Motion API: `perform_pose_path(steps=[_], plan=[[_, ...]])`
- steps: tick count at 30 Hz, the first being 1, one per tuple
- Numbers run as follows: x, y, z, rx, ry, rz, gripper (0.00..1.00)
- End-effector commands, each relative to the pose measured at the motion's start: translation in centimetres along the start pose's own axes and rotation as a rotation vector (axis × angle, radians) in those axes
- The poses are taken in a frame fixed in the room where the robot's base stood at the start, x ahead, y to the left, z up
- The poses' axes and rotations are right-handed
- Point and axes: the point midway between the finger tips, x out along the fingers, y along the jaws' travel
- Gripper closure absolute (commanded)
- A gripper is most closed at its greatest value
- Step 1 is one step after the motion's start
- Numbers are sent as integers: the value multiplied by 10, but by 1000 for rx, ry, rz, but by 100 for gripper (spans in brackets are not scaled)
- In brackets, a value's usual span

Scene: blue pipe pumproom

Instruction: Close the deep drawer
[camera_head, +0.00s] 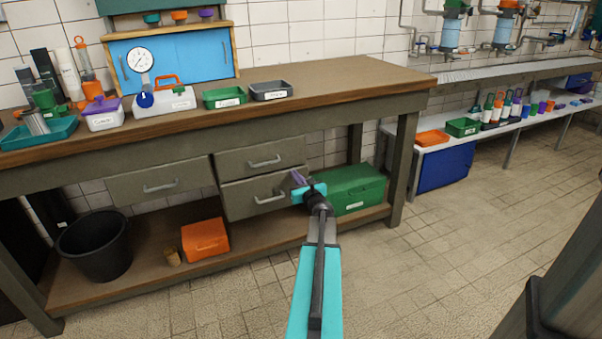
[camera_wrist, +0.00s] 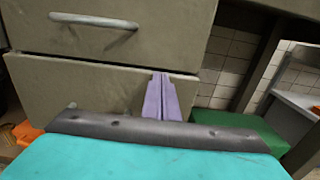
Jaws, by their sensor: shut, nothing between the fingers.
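The deep drawer (camera_head: 245,196) is the lower grey-brown drawer under the workbench, with a metal bar handle (camera_head: 270,198). Its front (camera_wrist: 85,88) fills the middle left of the wrist view, where my wrist housing hides its lower part. It looks nearly in line with the drawer above; I cannot tell whether a small gap remains. My gripper (camera_head: 299,178) has purple fingers, shut and empty, in front of the drawer's right side. In the wrist view the fingertips (camera_wrist: 162,80) overlap the front near its right edge; contact is unclear.
An upper drawer (camera_head: 262,158) and a left drawer (camera_head: 160,180) look shut. A green box (camera_head: 355,190) stands on the lower shelf right of the deep drawer. An orange box (camera_head: 205,239) and a black bucket (camera_head: 95,246) are left. The floor (camera_head: 440,240) at right is clear.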

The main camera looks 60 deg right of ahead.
Motion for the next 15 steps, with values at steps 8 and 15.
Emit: perform_pose_path(steps=[8, 15], plan=[[-20, 6, -1, -1, 3, 1, 100], [-44, 8, -2, -3, 7, 0, 100]])
